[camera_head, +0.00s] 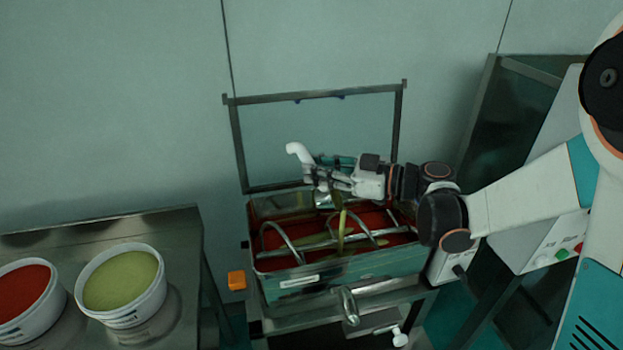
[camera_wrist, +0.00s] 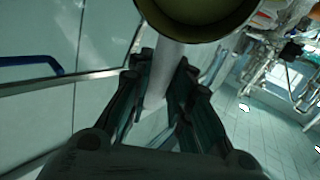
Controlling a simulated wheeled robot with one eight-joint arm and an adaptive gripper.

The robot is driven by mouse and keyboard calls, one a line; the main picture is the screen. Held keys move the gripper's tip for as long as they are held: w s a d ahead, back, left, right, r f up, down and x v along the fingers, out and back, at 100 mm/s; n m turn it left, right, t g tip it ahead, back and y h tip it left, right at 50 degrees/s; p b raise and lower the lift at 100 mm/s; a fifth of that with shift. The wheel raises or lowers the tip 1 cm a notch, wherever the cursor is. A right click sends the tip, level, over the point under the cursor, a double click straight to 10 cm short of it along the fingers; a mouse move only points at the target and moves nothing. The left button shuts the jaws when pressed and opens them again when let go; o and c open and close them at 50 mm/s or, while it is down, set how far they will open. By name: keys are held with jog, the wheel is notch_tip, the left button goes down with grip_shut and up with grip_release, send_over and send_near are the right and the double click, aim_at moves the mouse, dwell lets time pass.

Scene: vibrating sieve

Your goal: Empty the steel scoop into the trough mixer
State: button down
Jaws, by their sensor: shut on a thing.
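My gripper (camera_head: 318,177) is shut on the pale handle of the steel scoop (camera_head: 325,200), above the trough mixer (camera_head: 300,283). The scoop is tilted over the trough, and a yellow-green stream (camera_head: 341,228) shows below it. The trough holds red material with some yellow-green on it, around curved metal mixing bars (camera_head: 330,241). In the wrist view my gripper's fingers (camera_wrist: 164,70) close around the handle, and the scoop's round bowl (camera_wrist: 203,12) is at the top edge, cut off. Its inside looks dull olive; how much it holds is unclear.
The mixer's clear framed lid (camera_head: 317,92) stands open behind the trough. A steel table (camera_head: 185,235) at left holds a bucket of yellow-green material (camera_head: 122,318) and a bucket of red material (camera_head: 28,325). A control box with buttons (camera_head: 540,262) stands at right.

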jog(key=shift+s+d+f+m+t+y+b, duration=0.1)
jog(key=shift+s+d+m+t+y+b, duration=0.2)
jog(key=shift+d+y+b, duration=0.8)
jog(key=shift+w+d+f+m+t+y+b, duration=0.1)
jog(key=shift+d+t+y+b, duration=0.35)
jog(key=shift+b, duration=1.25)
jog(key=shift+s+d+f+m+t+y+b, duration=0.1)
jog(key=shift+s+d+m+t+y+b, duration=0.15)
jog(key=shift+d+y+b, duration=0.9)
jog(key=shift+a+r+h, duration=0.1)
jog(key=shift+a+h, duration=0.05)
jog(key=shift+h, duration=0.25)
